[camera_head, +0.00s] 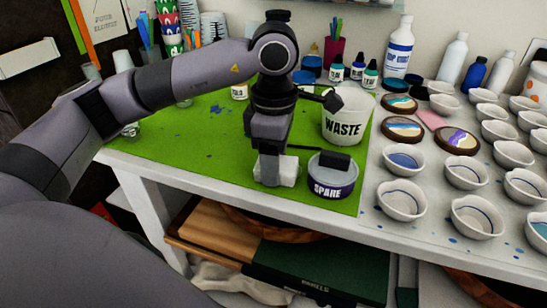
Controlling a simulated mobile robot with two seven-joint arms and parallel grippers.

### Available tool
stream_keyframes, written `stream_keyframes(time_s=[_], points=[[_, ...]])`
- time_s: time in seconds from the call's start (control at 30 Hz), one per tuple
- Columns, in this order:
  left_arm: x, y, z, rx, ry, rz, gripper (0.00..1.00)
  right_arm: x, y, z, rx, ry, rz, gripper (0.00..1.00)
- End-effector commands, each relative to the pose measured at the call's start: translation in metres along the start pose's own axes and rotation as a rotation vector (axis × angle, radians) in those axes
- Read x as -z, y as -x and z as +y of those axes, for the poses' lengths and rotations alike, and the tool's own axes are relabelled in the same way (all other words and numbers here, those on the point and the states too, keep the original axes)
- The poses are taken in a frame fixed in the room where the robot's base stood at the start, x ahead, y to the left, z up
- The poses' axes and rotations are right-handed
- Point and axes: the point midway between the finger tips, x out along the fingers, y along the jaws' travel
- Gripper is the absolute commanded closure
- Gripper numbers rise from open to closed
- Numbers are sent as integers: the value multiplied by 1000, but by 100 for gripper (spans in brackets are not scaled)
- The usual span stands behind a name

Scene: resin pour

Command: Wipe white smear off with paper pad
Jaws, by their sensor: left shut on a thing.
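My left gripper (270,172) points down over the front part of the green mat (205,152). It is shut on a white paper pad (289,174), which sits low at the mat, just left of the tub marked SPARE. I cannot tell whether the pad touches the mat. No white smear can be made out; the gripper and pad hide part of the mat. My right gripper is not in view.
The SPARE tub (332,187) stands close to the gripper's right, with the WASTE bucket (346,124) behind it. Several small white bowls (401,199) fill the table's right side. Bottles (399,48) stand at the back. The mat's left part is mostly clear, with blue specks.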

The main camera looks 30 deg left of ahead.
Motion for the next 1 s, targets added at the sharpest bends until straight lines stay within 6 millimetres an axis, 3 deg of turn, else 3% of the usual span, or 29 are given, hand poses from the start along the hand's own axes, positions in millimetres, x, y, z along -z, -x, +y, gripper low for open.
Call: stream_keyframes(time_s=[0.17, 0.23, 0.8, 1.0], points=[[0, 7, -2, 5, -2, 2, 76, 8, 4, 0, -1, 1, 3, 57], [-1, 28, -2, 0, -3, -2, 76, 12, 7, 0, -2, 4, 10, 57], [0, 77, -3, 2, -1, 1, 76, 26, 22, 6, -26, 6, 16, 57], [0, 83, -4, 2, -1, 1, 76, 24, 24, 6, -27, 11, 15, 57]])
